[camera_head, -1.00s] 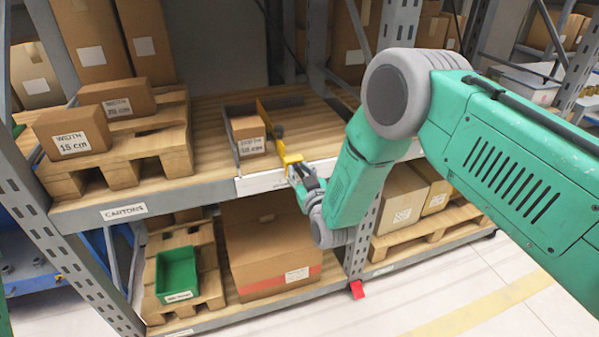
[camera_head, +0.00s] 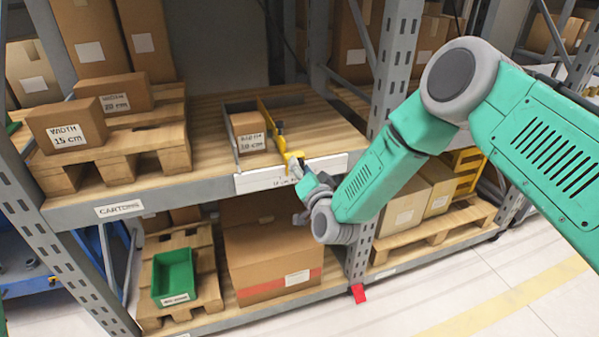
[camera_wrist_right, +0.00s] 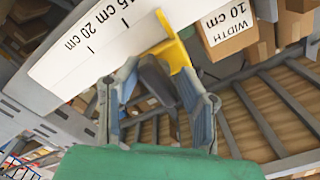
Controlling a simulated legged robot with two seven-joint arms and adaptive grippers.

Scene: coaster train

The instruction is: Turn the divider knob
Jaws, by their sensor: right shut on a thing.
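The yellow divider (camera_head: 272,123) stands on the shelf deck to the right of a carton labelled 10 cm (camera_head: 250,143); its front end hangs over the shelf edge. A small black part (camera_head: 279,126) shows on it. My right gripper (camera_head: 298,172) is at that front end. In the right wrist view, the fingers (camera_wrist_right: 158,100) are on both sides of a dark grey knob (camera_wrist_right: 154,77), beside the yellow divider (camera_wrist_right: 178,52), and are shut on it. The knob's contact faces are partly hidden. My left gripper is not in view.
A white width scale (camera_head: 265,183) runs along the shelf edge; it also shows in the right wrist view (camera_wrist_right: 88,50). Cartons on a pallet (camera_head: 170,140) stand to the left. A grey rack post (camera_head: 398,55) stands behind my right arm. A green bin (camera_head: 174,272) sits below.

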